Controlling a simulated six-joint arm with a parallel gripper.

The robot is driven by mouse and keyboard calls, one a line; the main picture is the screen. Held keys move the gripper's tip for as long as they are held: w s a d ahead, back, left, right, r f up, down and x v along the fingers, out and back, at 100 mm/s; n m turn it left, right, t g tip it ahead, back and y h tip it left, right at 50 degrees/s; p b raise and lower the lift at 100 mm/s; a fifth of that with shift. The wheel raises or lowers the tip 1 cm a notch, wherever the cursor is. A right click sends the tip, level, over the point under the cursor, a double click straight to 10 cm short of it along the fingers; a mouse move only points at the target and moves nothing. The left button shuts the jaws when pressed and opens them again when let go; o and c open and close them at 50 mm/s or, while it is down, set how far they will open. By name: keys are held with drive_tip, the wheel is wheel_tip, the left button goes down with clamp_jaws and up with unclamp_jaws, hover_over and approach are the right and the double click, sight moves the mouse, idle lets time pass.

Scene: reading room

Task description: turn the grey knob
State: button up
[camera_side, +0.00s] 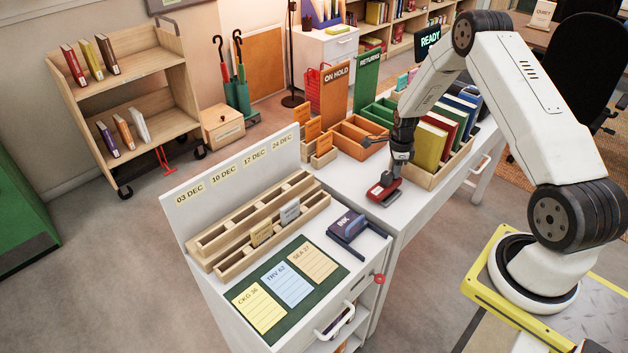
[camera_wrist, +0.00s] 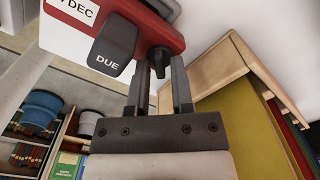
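A red date stamp (camera_side: 377,190) sits on the white desk near its front corner. In the wrist view the red stamp (camera_wrist: 150,22) fills the upper left, with a dark grey lever marked DUE (camera_wrist: 113,43) on its face. A small dark grey knob (camera_wrist: 158,55) sticks out of its side. My gripper (camera_wrist: 160,72) has one finger on each side of this knob, with a gap between the fingers. I cannot tell whether the fingertips press on it. In the side view my gripper (camera_side: 392,178) is right above the stamp, and the knob is hidden.
Upright books (camera_side: 432,146) in a wooden holder stand close behind and right of my gripper. Orange trays (camera_side: 352,136) are behind it. An ink pad (camera_side: 346,226) lies in front on the lower white cart, beside wooden card racks (camera_side: 232,262).

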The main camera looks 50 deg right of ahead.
drive_tip(key=shift+r, duration=0.15)
drive_tip(key=shift+r, duration=3.75)
drive_tip(key=shift+a+r, duration=0.15)
drive_tip(key=shift+a, duration=0.1)
drive_tip(key=s+a+r+n+t, duration=0.1)
drive_tip(key=s+a+r+n, duration=0.3)
drive_tip(key=a+n, duration=0.5)
drive_tip(key=s+a+r+n, duration=0.4)
drive_tip(key=a+n, duration=0.5)
drive_tip(key=s+a+r+n+t, duration=0.1)
drive_tip(key=s+a+r+n, duration=0.3)
drive_tip(key=a+n, duration=0.5)
drive_tip(key=shift+s+a+r+t, duration=0.15)
drive_tip(key=shift+s+r+t, duration=0.05)
drive_tip(key=shift+t, duration=0.1)
